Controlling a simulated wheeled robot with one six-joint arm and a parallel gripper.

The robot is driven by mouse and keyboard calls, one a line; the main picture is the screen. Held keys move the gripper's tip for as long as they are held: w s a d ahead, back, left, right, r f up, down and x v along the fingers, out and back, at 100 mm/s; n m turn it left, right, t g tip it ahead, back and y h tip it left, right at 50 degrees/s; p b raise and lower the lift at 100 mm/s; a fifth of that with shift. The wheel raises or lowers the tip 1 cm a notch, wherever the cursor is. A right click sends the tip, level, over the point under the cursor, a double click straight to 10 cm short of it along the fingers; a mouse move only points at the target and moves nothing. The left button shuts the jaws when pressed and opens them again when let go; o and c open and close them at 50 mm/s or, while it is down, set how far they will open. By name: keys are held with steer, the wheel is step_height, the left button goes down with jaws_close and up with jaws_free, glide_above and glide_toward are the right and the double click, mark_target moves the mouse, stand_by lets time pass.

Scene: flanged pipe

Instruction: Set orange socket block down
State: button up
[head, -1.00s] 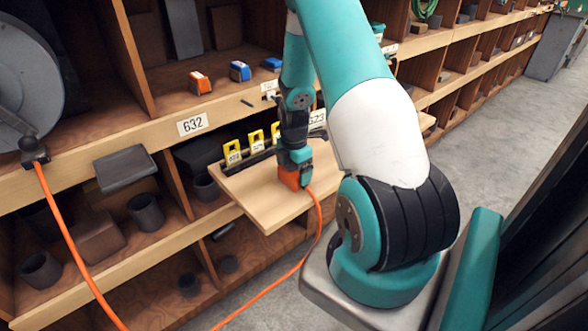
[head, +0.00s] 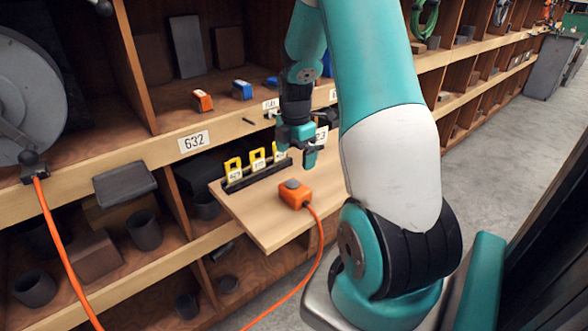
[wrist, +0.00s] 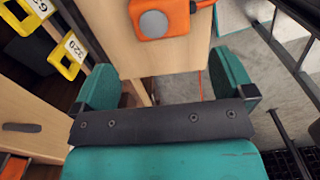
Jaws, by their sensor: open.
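The orange socket block (head: 295,194) lies on the light wooden pull-out board (head: 262,222), with a grey round cap on top and an orange cable running off the board's front edge. In the wrist view the block (wrist: 170,18) shows at the top, beyond the fingers and apart from them. My gripper (head: 299,152) is above the board, behind and slightly right of the block, open and empty. In the wrist view its two teal fingers (wrist: 168,88) stand wide apart with nothing between them.
A black rack with yellow numbered tags (head: 257,163) stands along the board's back left edge, close to my gripper. Shelves rise behind, with small orange and blue boxes (head: 242,90). An orange cable (head: 62,240) hangs at left. The board's front left is clear.

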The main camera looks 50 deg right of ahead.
steer(key=a+r+m+y, duration=0.1)
steer(key=a+r, duration=0.2)
steer(key=a, duration=0.5)
steer(key=a+r+m+t, duration=0.1)
steer(key=a+r, duration=0.3)
steer(key=a, duration=0.3)
steer(key=a+r+m+y, duration=0.1)
steer(key=a+r+m, duration=0.15)
steer(key=a, duration=0.55)
steer(key=s+a+r+m+y, duration=0.1)
steer(key=s+a+r+m, duration=0.1)
steer(key=s+a, duration=0.5)
steer(key=s+a+r+m+g+y, duration=0.1)
steer(key=s+a+r, duration=0.2)
steer(key=s+a, duration=0.5)
steer(key=shift+a+r+m, duration=0.3)
steer(key=shift+a+m, duration=0.05)
steer(key=shift+a, duration=0.15)
